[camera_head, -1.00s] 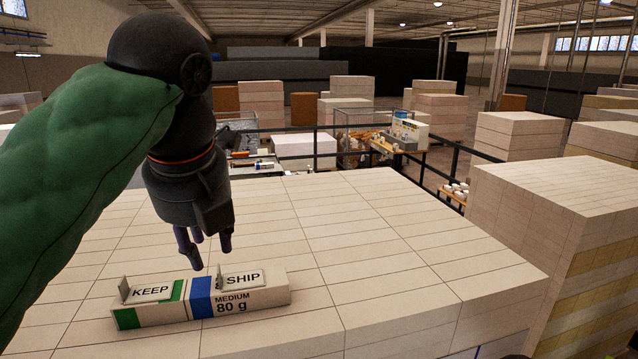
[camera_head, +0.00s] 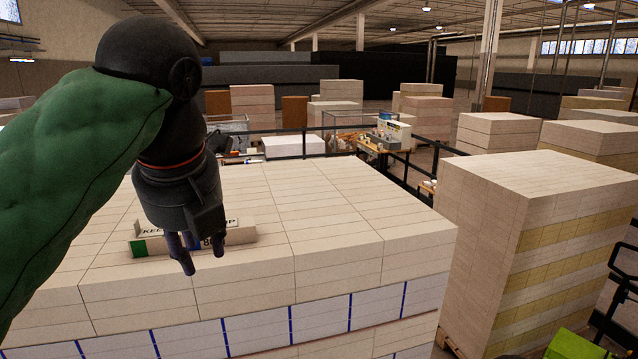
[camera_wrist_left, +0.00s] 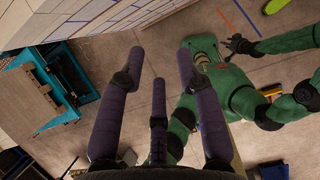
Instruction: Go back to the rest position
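My left gripper (camera_head: 204,262) hangs fingers down in the head view, in front of the near part of the stack of reams. In the left wrist view its fingers (camera_wrist_left: 157,85) are spread apart with nothing between them. The ream with the KEEP and SHIP labels (camera_head: 240,236) lies on top of the stack behind the gripper, apart from it in depth as far as I can tell. The gripper hides part of its labels. My right gripper (camera_wrist_left: 238,44) shows small in the left wrist view, with its dark fingers apart and empty.
The large ream stack (camera_head: 330,255) fills the middle. A taller pallet stack (camera_head: 490,240) stands to the right, with a floor gap between. A railing and work tables (camera_head: 385,145) lie behind. A blue frame (camera_wrist_left: 40,85) shows in the left wrist view.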

